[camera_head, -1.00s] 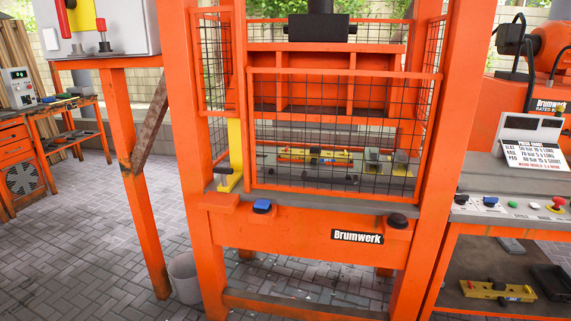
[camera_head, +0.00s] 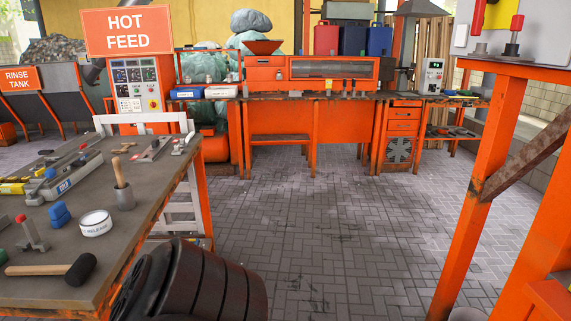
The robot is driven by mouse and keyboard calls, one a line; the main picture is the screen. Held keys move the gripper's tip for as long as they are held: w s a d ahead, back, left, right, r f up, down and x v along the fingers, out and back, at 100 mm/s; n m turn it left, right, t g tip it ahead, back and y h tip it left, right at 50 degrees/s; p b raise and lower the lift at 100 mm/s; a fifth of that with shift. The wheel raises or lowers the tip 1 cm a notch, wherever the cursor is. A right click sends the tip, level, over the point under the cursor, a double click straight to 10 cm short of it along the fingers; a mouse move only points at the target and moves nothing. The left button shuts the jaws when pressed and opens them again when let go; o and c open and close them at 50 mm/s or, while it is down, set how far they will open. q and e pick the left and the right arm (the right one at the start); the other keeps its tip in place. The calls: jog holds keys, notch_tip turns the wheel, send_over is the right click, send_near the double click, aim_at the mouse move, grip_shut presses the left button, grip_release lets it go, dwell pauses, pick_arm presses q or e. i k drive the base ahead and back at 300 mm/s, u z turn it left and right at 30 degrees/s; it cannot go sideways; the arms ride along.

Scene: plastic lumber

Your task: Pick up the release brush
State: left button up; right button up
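A brush-like tool with a wooden handle (camera_head: 119,172) stands tilted in a small grey cup (camera_head: 124,197) on the worktable (camera_head: 150,208) at the left. Its lower end is hidden in the cup, so I cannot tell its bristles. A white round tin (camera_head: 95,223) with lettering ending in "RELEASE" sits in front of the cup, to its left. Neither of my grippers shows in the view.
A mallet (camera_head: 60,268), a blue block (camera_head: 59,215) and several metal parts lie on the worktable. An orange post (camera_head: 478,200) with a brace stands at the right. The paved floor (camera_head: 330,230) between is clear. A long bench (camera_head: 340,98) stands behind.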

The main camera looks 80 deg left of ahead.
aim_at(120, 177)
jog(key=u, duration=1.4)
jog(key=i, duration=1.25)
jog(key=u, duration=2.85)
